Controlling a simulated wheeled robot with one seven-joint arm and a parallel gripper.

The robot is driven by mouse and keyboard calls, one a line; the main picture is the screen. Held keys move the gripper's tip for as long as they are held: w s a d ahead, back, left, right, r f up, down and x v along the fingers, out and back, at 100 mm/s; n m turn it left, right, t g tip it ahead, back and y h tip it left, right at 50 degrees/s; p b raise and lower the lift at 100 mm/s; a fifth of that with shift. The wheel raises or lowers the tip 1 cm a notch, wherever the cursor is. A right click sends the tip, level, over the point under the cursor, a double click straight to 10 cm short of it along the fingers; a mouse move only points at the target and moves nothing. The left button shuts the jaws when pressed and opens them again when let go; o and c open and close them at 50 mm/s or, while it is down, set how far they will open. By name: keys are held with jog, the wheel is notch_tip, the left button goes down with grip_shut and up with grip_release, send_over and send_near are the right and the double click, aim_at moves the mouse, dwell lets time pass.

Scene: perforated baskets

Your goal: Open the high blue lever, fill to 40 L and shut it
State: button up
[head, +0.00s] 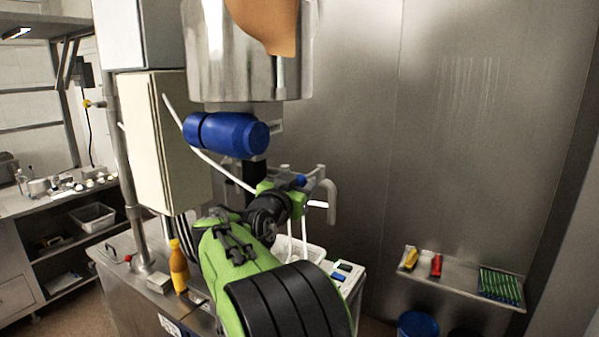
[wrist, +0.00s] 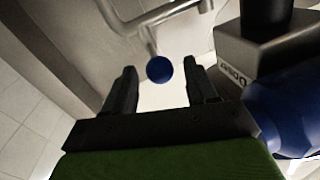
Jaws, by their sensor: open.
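The blue lever shows as a small round blue knob (head: 300,180) beside grey pipework in the head view. In the wrist view the blue knob (wrist: 159,69) appears end-on, between the two dark fingers and near their tips. My gripper (wrist: 162,82) is open around the line to the knob; I cannot tell whether either finger touches it. In the head view my gripper (head: 296,190) reaches up to the knob and partly hides the pipework. The lever's stem is mostly hidden. No readable litre figure shows.
A large blue cylinder (head: 228,134) hangs above my arm, below a steel vessel (head: 235,60); it shows close at right in the wrist view (wrist: 290,110). A white basket (head: 312,250) sits under the pipework. An orange bottle (head: 179,268) stands left. A shelf (head: 455,284) is right.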

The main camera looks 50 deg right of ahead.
aim_at(310, 175)
jog(key=x, duration=0.2)
jog(key=shift+w+d+f, duration=0.15)
jog(key=shift+d, duration=0.15)
jog(key=shift+a, duration=0.2)
jog(key=shift+c, duration=1.5)
grip_shut()
